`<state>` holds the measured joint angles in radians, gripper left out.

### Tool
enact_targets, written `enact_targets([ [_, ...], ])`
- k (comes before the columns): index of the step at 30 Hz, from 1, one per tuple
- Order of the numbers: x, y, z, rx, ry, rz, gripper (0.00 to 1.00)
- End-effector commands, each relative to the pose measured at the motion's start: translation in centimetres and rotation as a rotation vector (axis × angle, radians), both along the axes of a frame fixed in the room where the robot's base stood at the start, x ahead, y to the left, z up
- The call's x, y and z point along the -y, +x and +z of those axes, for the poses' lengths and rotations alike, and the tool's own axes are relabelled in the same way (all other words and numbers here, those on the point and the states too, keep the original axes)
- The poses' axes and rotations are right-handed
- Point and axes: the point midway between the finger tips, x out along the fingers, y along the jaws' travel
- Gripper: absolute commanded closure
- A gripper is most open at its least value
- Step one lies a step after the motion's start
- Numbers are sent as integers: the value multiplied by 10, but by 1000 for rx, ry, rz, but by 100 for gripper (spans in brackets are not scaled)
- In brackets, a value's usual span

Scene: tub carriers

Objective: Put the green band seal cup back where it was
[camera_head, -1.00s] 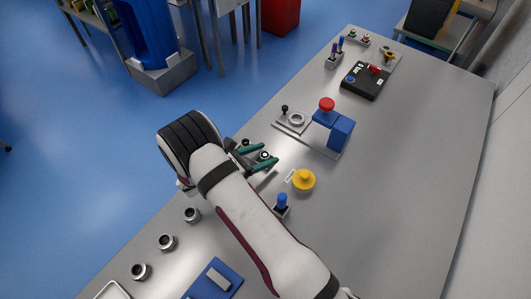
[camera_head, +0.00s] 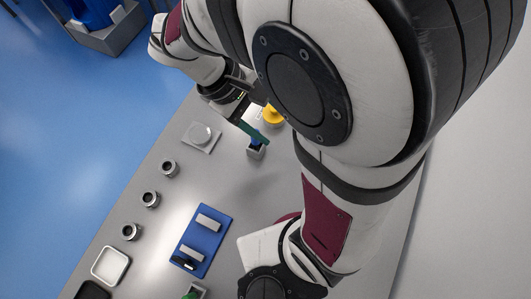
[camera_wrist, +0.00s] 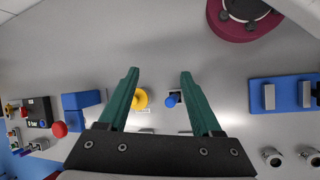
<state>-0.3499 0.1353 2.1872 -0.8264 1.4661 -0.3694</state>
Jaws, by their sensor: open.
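Three small grey seal cups stand in a row along the table's left side in the head view: the upper (camera_head: 168,167), the middle (camera_head: 150,199) and the lower (camera_head: 130,232). Each has a dark opening. I cannot make out a green band on any of them. Two cups also show at the lower right of the wrist view (camera_wrist: 272,157). My gripper (camera_wrist: 160,72) is open, with nothing between its green fingers, above the table. In the head view one green finger shows near the blue-topped block (camera_head: 254,146); my arm hides part of the gripper.
A yellow knob (camera_head: 273,116) stands near the gripper. A square plate with a pale disc (camera_head: 201,134) lies above the cups. A blue base with grey blocks (camera_head: 203,241) and a white tray (camera_head: 111,266) lie lower down. My arm covers much of the right side.

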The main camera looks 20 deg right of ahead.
Motion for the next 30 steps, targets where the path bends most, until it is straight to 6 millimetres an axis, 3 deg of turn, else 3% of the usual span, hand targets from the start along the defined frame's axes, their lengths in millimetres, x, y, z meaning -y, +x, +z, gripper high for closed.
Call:
enact_targets([
  [1, 3, -28, 12, 85, 95, -209, 34],
  [3, -5, -63, 21, 186, 228, -501, 34],
  [6, -23, -90, 25, 286, 372, -806, 34],
  [9, -35, -101, 27, 335, 453, -967, 34],
  [30, -39, -103, 28, 346, 478, -1013, 34],
])
